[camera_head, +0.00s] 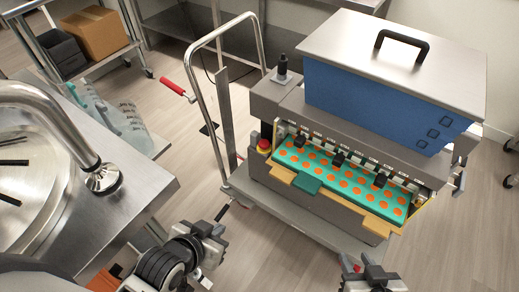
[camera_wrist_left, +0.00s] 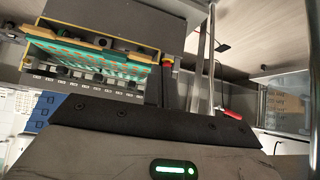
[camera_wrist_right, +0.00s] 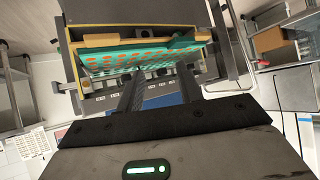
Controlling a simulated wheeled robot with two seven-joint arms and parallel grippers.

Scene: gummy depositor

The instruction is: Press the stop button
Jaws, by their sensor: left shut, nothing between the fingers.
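The stop button (camera_head: 264,143) is a small red knob on a yellow base at the left front corner of the depositor (camera_head: 340,140).
The depositor stands on a cart with a tall metal handle (camera_head: 194,65) and a red lever (camera_head: 173,88). A green mould tray (camera_head: 340,178) with orange gummies sits at its front. A steel table (camera_head: 110,190) is at the left. Open floor lies between.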

